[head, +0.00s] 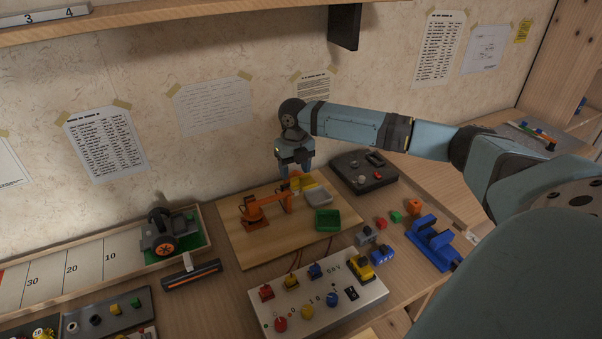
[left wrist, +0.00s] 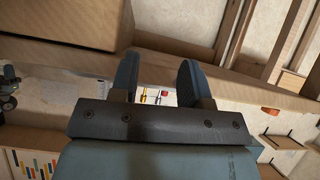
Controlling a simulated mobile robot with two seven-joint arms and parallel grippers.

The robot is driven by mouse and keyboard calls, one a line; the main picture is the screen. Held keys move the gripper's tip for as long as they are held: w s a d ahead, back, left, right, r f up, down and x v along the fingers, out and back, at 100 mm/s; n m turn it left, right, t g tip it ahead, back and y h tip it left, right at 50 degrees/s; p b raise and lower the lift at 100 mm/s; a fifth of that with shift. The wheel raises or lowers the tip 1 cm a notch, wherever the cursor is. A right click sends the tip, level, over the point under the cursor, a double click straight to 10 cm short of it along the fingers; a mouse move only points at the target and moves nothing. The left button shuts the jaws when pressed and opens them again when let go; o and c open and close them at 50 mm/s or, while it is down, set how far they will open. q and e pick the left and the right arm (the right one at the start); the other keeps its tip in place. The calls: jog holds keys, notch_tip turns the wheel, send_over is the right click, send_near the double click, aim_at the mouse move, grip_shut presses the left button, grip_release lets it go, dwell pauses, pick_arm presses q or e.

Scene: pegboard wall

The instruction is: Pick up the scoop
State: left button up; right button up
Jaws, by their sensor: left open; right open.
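My right gripper (head: 296,168) points down above the wooden board (head: 247,250), with its jaws apart. Just below it are a small orange crane-like arm (head: 268,206) and a yellow piece (head: 307,184). I cannot tell from here which thing is the scoop; part of this area is hidden by the fingers. A grey tray (head: 319,198) and a green tray (head: 327,221) sit beside the orange arm. My left gripper (left wrist: 157,82) shows only in the left wrist view, open with nothing between its fingers, facing the wall and shelves.
A white panel (head: 270,318) with coloured knobs stands in front of the board. A black box (head: 363,180) is behind right, a blue fixture (head: 434,243) at right. A wheeled model (head: 166,236) sits in a numbered track at left. A shelf (head: 130,20) overhangs the back.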

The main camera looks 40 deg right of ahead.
aim_at(296, 179)
notch_tip(296, 179, down, 3)
jog(key=shift+d+f, duration=0.1)
jog(key=c, duration=1)
